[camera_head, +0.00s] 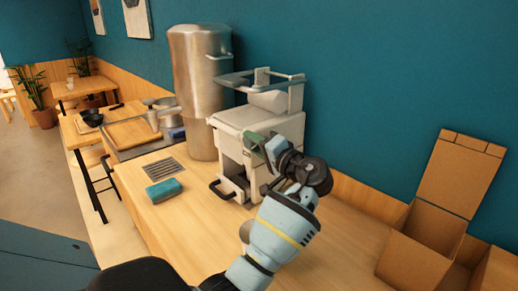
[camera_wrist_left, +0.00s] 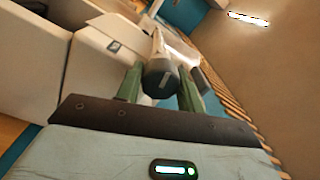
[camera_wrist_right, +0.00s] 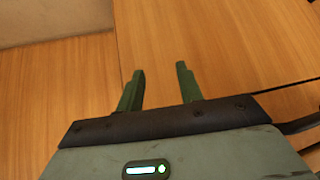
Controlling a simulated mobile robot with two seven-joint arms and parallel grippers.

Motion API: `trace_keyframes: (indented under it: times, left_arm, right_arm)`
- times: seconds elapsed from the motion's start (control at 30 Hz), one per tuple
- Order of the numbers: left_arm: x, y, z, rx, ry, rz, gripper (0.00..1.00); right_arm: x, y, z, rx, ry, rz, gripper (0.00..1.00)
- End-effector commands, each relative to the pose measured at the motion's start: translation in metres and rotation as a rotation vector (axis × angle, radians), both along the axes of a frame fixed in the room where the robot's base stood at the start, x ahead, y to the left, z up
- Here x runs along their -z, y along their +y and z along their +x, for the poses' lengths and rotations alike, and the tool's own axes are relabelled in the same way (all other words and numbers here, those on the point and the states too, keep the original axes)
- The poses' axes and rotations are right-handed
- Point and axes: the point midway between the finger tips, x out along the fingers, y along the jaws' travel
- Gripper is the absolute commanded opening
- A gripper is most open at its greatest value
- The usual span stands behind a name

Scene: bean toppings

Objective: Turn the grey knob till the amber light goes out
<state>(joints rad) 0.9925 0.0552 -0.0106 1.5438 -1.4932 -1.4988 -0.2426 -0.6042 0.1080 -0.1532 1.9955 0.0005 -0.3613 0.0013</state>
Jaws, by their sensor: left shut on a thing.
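The white machine (camera_head: 230,128) stands on the counter against the teal wall. The grey knob (camera_wrist_left: 160,80), a dark round cap with a pale mark on its end, sits between the green fingers of my left gripper (camera_wrist_left: 163,75) in the left wrist view. That gripper is shut on it. In the head view my left gripper (camera_head: 258,143) is at the machine's upper right front and hides the knob. I see no amber light in any view. My right gripper (camera_wrist_right: 160,72) is open and empty, above a wooden surface in the right wrist view.
A tall steel cylinder (camera_head: 200,85) stands left of the machine. A teal sponge (camera_head: 164,190) and a metal grate (camera_head: 164,169) are on the counter in front. Open cardboard boxes (camera_head: 430,230) are at the right. The counter's front left is mostly clear.

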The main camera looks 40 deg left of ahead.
Motion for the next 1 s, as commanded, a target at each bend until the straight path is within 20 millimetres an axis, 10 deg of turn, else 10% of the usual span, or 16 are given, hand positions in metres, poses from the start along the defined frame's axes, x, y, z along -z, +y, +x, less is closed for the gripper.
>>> trace_keyframes:
  times: [0.97, 1.0]
  left_arm:
    - [-0.001, 0.0, 0.0, 0.0, -0.218, -0.018, 0.15]
    - [-0.001, 0.0, 0.0, 0.0, -0.218, -0.018, 0.41]
  right_arm:
    - [0.018, 0.001, -0.01, -0.003, 0.03, 0.0, 0.36]
    - [0.018, 0.001, -0.011, -0.004, 0.031, 0.0, 0.36]
